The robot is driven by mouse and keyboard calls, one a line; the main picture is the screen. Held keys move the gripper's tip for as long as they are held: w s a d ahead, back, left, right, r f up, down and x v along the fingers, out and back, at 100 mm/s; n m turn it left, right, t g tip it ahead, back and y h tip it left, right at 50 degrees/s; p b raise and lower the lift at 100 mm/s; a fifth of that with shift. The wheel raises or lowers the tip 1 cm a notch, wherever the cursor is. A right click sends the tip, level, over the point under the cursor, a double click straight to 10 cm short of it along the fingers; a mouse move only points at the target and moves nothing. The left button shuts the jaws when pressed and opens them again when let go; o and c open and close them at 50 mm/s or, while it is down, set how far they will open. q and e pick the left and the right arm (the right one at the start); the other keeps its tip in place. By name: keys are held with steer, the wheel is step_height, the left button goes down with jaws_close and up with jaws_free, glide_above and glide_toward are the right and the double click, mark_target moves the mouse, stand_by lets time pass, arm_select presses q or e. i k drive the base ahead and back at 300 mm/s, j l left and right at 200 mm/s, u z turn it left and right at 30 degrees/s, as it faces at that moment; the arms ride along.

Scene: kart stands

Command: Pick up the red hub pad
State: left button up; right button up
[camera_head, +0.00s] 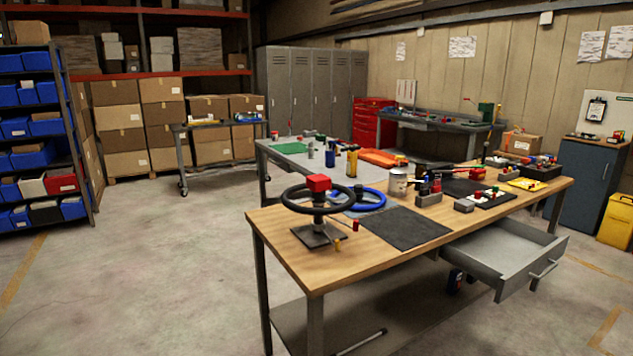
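A red block-shaped pad (318,183), which looks like the red hub pad, sits at the hub of a black steering wheel (296,206). The wheel is held on a short post above a dark square base plate (312,238), near the left end of the wooden workbench (290,257). Neither of my grippers shows in the head view.
A blue ring-shaped wheel (368,207) lies behind the black wheel. A dark mat (405,228), a tin can (397,184) and several small blocks share the bench. A grey drawer (505,262) stands open at its front. The floor at left is clear.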

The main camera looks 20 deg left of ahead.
mark_target(318, 183)
steer(key=i+j, duration=0.15)
steer(key=j, duration=0.25)
steer(key=i+j+z, duration=0.1)
steer(key=j, duration=0.3)
steer(key=i+j, duration=0.2)
steer(key=j, duration=0.2)
steer(key=i+j+z, duration=0.1)
steer(key=j, duration=0.3)
steer(key=i+j, duration=0.15)
steer(key=j, duration=0.3)
steer(key=i+j+z, duration=0.1)
steer(key=j, duration=0.3)
steer(key=i+j, duration=0.15)
steer(key=j, duration=0.3)
